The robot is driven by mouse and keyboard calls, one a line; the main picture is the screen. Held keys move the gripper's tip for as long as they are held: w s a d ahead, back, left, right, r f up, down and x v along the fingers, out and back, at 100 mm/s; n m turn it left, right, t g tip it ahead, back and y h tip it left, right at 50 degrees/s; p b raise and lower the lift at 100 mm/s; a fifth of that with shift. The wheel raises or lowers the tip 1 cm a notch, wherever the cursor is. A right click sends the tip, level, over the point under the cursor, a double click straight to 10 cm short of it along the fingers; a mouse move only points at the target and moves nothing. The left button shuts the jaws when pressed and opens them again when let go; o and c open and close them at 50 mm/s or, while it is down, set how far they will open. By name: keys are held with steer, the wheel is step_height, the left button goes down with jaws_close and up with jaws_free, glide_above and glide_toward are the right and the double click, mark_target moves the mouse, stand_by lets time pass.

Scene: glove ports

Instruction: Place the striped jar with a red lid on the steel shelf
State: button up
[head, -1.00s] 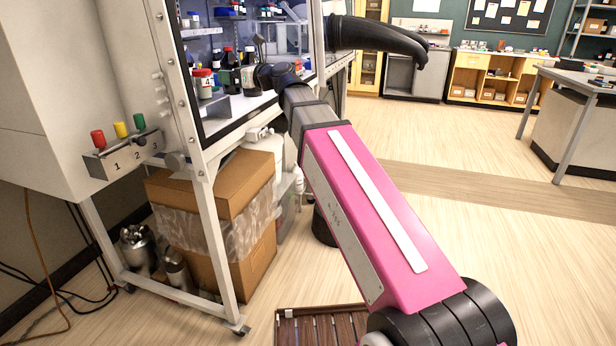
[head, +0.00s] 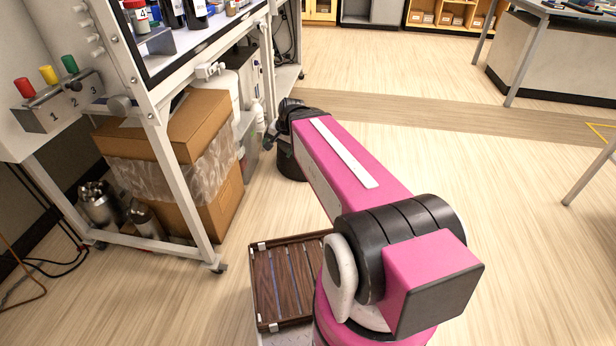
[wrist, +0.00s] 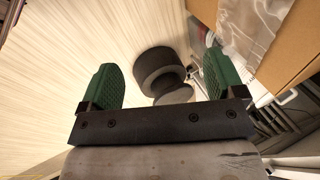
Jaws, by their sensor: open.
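A jar with a red lid (head: 136,16) and a label reading 4 stands inside the glove box at the top left of the head view, cut by the frame's top edge. I cannot make out stripes on it. A small grey metal stand (head: 157,42), possibly the steel shelf, is beside and in front of it. My gripper (wrist: 160,82) is open and empty, with green pads wide apart. It points down towards the floor, outside the box and well away from the jar.
A cardboard box (head: 215,206) wrapped in film sits under the glove box frame, close to my gripper. A dark round object (wrist: 158,68) stands on the floor below the gripper. Valves numbered 1, 2, 3 (head: 58,103) are at left. Open floor lies to the right.

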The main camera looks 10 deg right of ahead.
steer(key=s+d+f+n+g+h, duration=0.3)
steer(key=s+d+f+n, duration=0.2)
steer(key=s+d+f, duration=0.3)
steer(key=shift+s+d+f+n, duration=0.35)
steer(key=shift+d+f+n, duration=0.05)
steer(key=shift+d+f, duration=0.1)
stand_by(0.4)
